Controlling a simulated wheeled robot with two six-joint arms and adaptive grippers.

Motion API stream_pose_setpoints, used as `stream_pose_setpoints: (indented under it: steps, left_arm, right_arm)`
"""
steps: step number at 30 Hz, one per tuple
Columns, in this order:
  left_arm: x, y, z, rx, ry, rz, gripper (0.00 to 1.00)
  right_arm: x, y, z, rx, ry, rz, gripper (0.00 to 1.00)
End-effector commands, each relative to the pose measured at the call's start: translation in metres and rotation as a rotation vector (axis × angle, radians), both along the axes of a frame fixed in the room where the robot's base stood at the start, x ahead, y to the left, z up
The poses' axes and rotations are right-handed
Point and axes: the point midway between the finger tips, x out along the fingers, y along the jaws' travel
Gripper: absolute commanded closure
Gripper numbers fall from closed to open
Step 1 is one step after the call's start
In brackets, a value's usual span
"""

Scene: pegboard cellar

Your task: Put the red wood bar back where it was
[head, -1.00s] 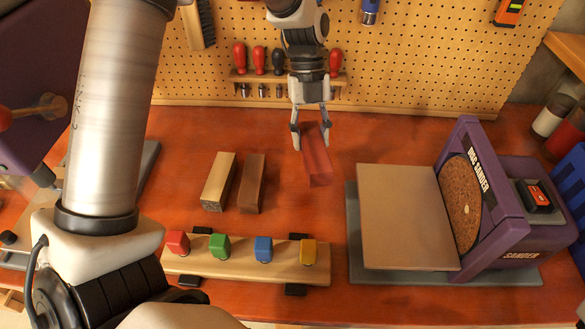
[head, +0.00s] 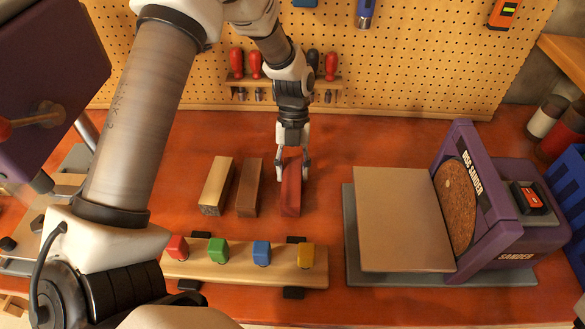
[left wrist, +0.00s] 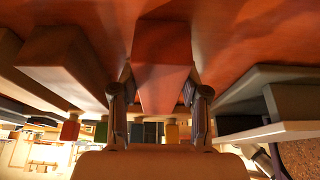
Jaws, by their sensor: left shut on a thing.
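The red wood bar (head: 291,194) is a reddish-brown block, on the right of the dark brown bar (head: 249,188) and the pale wood bar (head: 216,186). All three run roughly parallel, with a narrow gap between red and brown. My left gripper (head: 293,174) comes from above and is shut on the red bar near its far end. The left wrist view shows the red bar (left wrist: 161,60) between the two fingers. The bar is at or very close to the table top; I cannot tell if it touches. My right gripper is not in view.
A wooden rail (head: 240,272) with red, green, blue and yellow blocks lies in front of the bars. A purple disc sander (head: 500,215) with a tan table (head: 402,215) stands at the right. Screwdrivers hang on the pegboard (head: 420,70) behind. The table between bars and sander is clear.

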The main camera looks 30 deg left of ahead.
Motion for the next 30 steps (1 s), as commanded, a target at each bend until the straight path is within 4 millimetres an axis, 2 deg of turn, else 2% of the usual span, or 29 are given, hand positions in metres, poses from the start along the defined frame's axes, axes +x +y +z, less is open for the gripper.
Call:
stream_pose_setpoints:
  steps: [1, 2, 3, 14, 17, 27, 30]
  left_arm:
    - [0.0, 0.0, -0.001, 0.0, 0.0, 0.0, 0.44]
    - [0.0, 0.0, -0.001, 0.0, 0.0, 0.0, 0.34]
    - [0.0, 0.0, -0.001, 0.0, 0.0, 0.0, 0.3]
    - [0.002, 0.001, 0.004, 0.0, -0.002, 0.0, 0.3]
    - [0.007, 0.004, 0.017, 0.0, -0.005, 0.001, 0.3]
    - [0.034, 0.021, 0.094, 0.001, -0.004, 0.001, 0.3]
    - [0.038, 0.023, 0.107, 0.001, -0.002, 0.001, 0.3]
  right_arm:
    - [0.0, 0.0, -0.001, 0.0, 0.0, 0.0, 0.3]
    - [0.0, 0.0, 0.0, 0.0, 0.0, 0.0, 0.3]
    - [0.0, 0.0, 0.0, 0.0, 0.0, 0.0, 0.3]
    - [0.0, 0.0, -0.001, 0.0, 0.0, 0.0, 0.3]
    - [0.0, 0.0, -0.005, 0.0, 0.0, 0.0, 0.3]
    - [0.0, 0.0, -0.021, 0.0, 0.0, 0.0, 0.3]
    - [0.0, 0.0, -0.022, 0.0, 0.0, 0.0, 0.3]
